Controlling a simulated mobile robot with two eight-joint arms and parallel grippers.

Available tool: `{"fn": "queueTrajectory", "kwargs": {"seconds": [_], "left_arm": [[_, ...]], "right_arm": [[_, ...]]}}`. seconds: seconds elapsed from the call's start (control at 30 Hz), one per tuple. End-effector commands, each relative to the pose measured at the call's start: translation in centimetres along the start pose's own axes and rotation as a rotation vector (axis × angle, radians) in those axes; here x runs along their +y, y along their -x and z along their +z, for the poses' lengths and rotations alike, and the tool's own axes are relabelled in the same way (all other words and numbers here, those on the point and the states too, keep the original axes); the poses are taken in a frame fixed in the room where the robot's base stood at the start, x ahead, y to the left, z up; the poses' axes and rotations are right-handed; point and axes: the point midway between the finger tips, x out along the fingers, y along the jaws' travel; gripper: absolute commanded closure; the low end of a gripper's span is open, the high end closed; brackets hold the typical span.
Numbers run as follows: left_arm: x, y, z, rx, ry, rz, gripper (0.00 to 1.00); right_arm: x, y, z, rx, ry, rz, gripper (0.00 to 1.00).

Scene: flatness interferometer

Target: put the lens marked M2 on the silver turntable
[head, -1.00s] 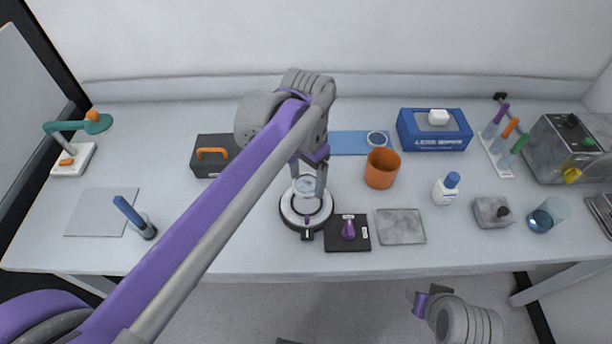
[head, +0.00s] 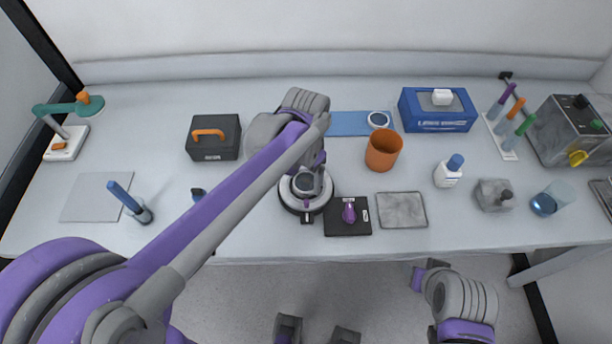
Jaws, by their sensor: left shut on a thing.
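My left gripper (head: 309,177) is over the silver turntable (head: 287,199) and shut on a round lens (head: 304,184). The lens lies low over the middle of the turntable's disc; I cannot tell whether it touches. Its marking cannot be read, and the gripper hides part of it. Another round lens (head: 378,120) with a pale rim lies on the blue mat (head: 345,123) at the back. My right gripper (head: 427,273) is in front of the table at the lower right, away from the objects; its jaws are unclear.
A black plate with a purple knob (head: 349,212) sits just right of the turntable, with a grey plate (head: 402,210) beyond it. An orange cup (head: 383,150), a white bottle (head: 448,172) and a blue box (head: 437,110) stand further right. My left arm crosses the table's left half.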

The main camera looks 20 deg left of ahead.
Motion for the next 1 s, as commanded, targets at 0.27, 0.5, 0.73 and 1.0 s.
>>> {"fn": "queueTrajectory", "kwargs": {"seconds": [0.27, 0.5, 0.73, 1.0], "left_arm": [[0.0, -0.1, 0.0, 0.0, 0.0, 0.0, 0.81], [0.0, -1.1, 0.1, -0.001, 0.0, 0.0, 0.81], [0.1, -1.5, 0.1, -0.003, -0.001, 0.001, 0.2], [0.1, -1.1, 0.1, -0.005, -0.002, 0.002, 0.0]], "right_arm": [[0.0, -0.1, 0.1, 0.0, 0.0, 0.0, 0.5], [0.0, -0.6, 0.4, -0.003, 0.0, 0.0, 0.5], [0.0, -0.8, 0.6, -0.004, 0.0, 0.0, 0.5], [0.0, -0.5, 0.4, -0.003, 0.0, 0.0, 0.5]]}}
